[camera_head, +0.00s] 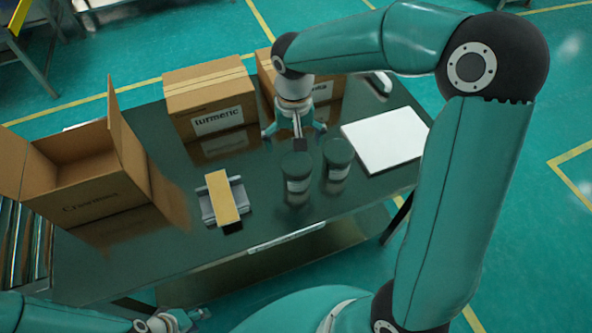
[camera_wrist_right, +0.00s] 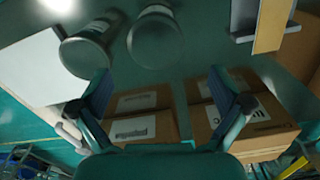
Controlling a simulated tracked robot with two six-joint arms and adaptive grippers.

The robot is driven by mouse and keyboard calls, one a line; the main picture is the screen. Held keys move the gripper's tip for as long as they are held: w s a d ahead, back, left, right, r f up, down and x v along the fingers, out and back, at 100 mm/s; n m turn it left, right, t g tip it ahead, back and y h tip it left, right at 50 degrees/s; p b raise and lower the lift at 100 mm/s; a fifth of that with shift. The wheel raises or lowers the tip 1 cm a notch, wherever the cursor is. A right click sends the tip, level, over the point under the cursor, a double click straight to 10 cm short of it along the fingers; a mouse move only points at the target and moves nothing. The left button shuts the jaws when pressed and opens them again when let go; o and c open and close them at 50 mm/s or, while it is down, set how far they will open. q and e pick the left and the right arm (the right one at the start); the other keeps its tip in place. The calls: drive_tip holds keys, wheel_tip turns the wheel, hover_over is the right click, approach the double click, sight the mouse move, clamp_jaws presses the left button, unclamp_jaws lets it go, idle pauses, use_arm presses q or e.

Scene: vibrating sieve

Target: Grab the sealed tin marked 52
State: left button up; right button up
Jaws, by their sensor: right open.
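Two dark green tins stand upright on the dark table: the left tin (camera_head: 297,172) and the right tin (camera_head: 338,158). Each has a pale label, too small to read, so I cannot tell which is marked 52. They also show in the right wrist view, one at the left (camera_wrist_right: 85,50) and one near the middle (camera_wrist_right: 156,38). My right gripper (camera_head: 296,130) is open and empty just behind the tins, its fingers (camera_wrist_right: 160,78) spread and apart from them. My left gripper (camera_head: 190,318) is at the bottom edge, in front of the table; its jaws are unclear.
An open carton (camera_head: 90,190) stands at the left. A closed "turmeric" box (camera_head: 210,95) and another closed box (camera_head: 325,90) stand at the back. A yellow block (camera_head: 221,197) lies on a grey holder left of the tins. A white panel (camera_head: 385,140) lies at the right.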

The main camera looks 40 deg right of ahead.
sight(297, 162)
wheel_tip(297, 162, down, 4)
drive_tip(key=shift+r, duration=0.2)
drive_tip(key=f, duration=0.5)
drive_tip(key=shift+s+d+p, duration=0.2)
drive_tip(key=shift+d+p, duration=0.05)
drive_tip(key=shift+p, duration=0.1)
drive_tip(key=c, duration=1.3)
